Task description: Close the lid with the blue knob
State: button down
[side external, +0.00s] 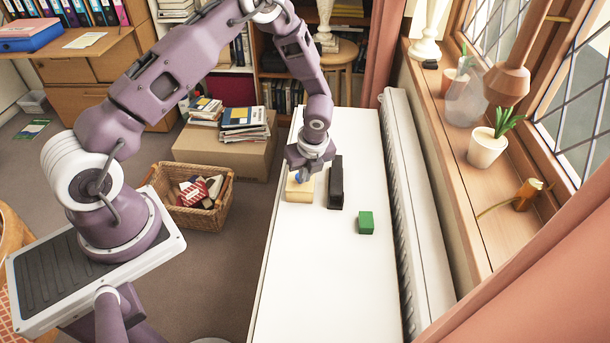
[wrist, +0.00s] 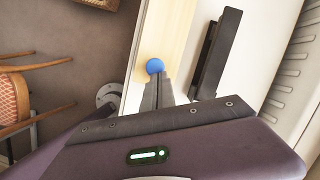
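The blue knob (side external: 299,178) sits on a pale wooden lid or box (side external: 300,191) at the far end of the white table. It also shows in the wrist view as a round blue ball (wrist: 155,66) on a pale wood surface (wrist: 168,28). My gripper (side external: 304,172) is low over the wood, right by the knob. In the wrist view my two fingers (wrist: 158,80) are together, with their tips close below the knob; I cannot tell if they touch it. How far the lid is open is not clear.
A long black object (side external: 336,182) stands just right of the wood, also in the wrist view (wrist: 216,52). A green cube (side external: 366,222) lies nearer on the white table (side external: 315,280), whose near part is clear. A radiator (side external: 415,200) runs along the right.

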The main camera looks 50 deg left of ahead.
jog(key=shift+d, duration=0.1)
jog(key=s+d+r, duration=0.2)
jog(key=d+r, duration=0.4)
jog(key=r, duration=0.5)
jog(key=s+a+r+n+t, duration=0.1)
jog(key=s+r+n, duration=0.2)
jog(key=r, duration=0.4)
jog(key=s+r+n, duration=0.2)
jog(key=r+n, duration=0.2)
jog(key=r, duration=0.2)
jog(key=s+d+r+n+t+h, duration=0.1)
jog(key=s+r+n, duration=0.4)
jog(key=s, duration=0.5)
jog(key=s+d+r+n+t+h, duration=0.2)
jog(key=s+r+n, duration=0.3)
jog(key=s+n, duration=0.4)
jog(key=shift+s+d+r+n+t, duration=0.2)
jog(key=shift+s+n+t, duration=0.1)
jog(key=shift+s, duration=0.05)
